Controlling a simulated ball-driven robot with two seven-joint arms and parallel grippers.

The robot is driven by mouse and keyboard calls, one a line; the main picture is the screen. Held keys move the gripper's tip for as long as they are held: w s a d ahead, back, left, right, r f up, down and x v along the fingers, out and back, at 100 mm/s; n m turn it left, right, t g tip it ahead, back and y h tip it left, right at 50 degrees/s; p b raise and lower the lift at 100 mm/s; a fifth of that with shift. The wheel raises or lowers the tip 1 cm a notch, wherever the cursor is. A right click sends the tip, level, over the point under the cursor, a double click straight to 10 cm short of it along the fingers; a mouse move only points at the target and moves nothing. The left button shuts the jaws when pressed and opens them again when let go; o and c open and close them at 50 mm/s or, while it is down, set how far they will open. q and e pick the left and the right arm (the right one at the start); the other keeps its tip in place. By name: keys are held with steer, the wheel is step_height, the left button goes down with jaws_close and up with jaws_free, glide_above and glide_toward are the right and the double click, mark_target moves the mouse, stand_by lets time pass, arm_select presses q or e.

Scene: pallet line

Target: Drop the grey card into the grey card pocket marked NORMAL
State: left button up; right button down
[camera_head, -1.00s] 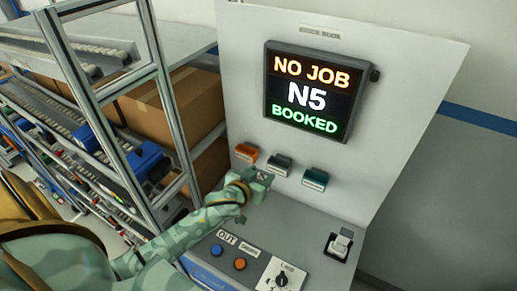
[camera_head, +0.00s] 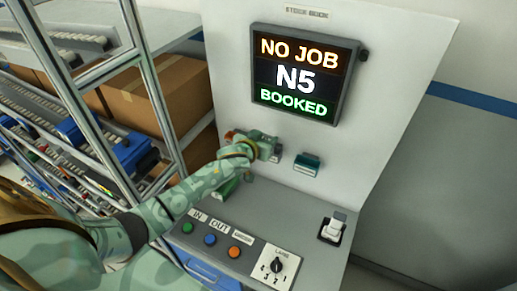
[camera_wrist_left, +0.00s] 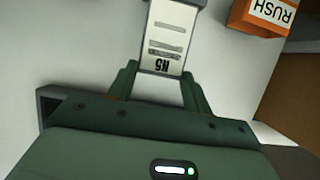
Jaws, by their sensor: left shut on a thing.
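My left gripper (camera_head: 265,146) is at the panel in the head view, in front of the grey pocket (camera_head: 277,154), which it mostly covers. In the left wrist view, the gripper (camera_wrist_left: 161,76) is shut on a card (camera_wrist_left: 167,36) with a pale face, grey lines and the mark N5. The card points away from the fingers, towards a grey piece at the top edge. I cannot tell whether its far end is inside the pocket. The NORMAL mark is not readable. My right gripper is not in view.
An orange pocket marked RUSH (camera_wrist_left: 268,14) is beside the card. A teal pocket (camera_head: 306,164) is right of the gripper. Below are a desk with buttons (camera_head: 209,239) and a lane knob (camera_head: 277,265). A screen (camera_head: 305,75) reads NO JOB, N5, BOOKED. Shelving stands left.

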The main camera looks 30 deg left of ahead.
mark_target(266, 137)
arm_select(q)
steer(key=b+x, duration=0.3)
steer(key=x, duration=0.1)
steer(key=shift+f, duration=0.15)
steer(key=shift+s+f+b, duration=0.1)
steer(key=shift+f+b, duration=0.55)
steer(key=shift+f, duration=0.25)
steer(key=o, duration=1)
